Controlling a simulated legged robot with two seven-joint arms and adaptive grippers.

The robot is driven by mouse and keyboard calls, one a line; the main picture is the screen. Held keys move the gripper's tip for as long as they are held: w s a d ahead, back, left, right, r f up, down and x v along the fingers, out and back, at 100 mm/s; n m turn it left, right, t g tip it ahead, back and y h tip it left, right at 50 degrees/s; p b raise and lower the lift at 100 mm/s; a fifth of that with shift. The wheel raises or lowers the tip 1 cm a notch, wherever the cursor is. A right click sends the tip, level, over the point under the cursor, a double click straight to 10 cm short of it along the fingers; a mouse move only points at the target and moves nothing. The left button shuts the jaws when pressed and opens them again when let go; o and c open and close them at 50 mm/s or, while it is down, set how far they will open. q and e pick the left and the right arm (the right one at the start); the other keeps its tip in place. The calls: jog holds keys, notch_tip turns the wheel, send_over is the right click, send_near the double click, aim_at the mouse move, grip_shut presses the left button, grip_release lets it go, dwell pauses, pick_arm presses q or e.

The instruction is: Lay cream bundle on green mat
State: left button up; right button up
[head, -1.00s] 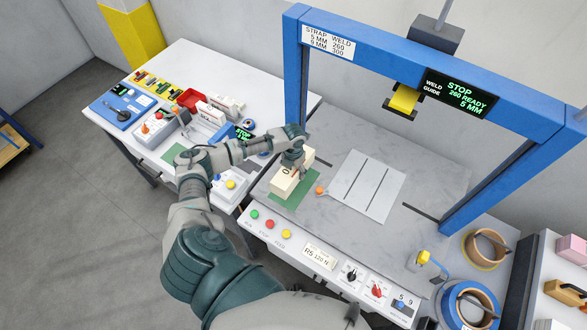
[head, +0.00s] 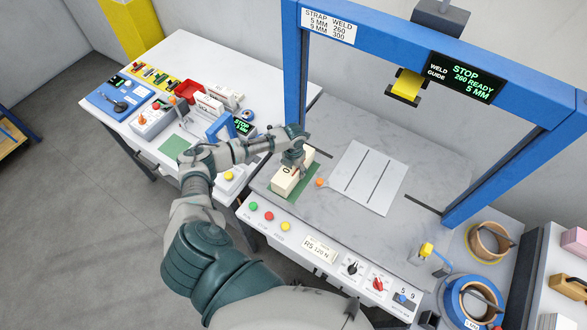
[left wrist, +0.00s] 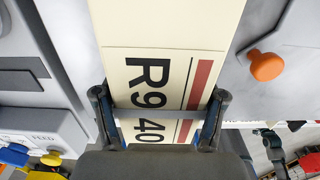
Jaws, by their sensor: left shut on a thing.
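The cream bundle (head: 284,184) is a block with dark print on it, at or just over the green mat (head: 311,181) on the grey bench top. Mat edges show around it; I cannot tell whether the bundle touches the mat. My left gripper (head: 292,160) comes down on the bundle from above. In the left wrist view, its two fingers (left wrist: 160,112) are shut on either side of the cream bundle (left wrist: 125,75), which reads "R9 40" beside a red stripe. The mat does not show in that view. My right gripper is not in view.
An orange knob (head: 320,182) and a grooved pale plate (head: 368,178) lie right of the mat. A blue frame (head: 296,75) spans the bench. A second green mat (head: 174,147) lies on the left table (head: 185,60). Tape rolls (head: 470,300) stand at lower right.

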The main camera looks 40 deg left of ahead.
pick_arm(q)
jog(key=shift+w+d, duration=0.1)
jog(key=shift+d, duration=0.1)
jog(key=shift+f, duration=0.3)
jog(key=o, duration=1.9)
jog(key=shift+f, duration=0.1)
notch_tip(320, 180, up, 12)
jog(key=shift+a, duration=0.1)
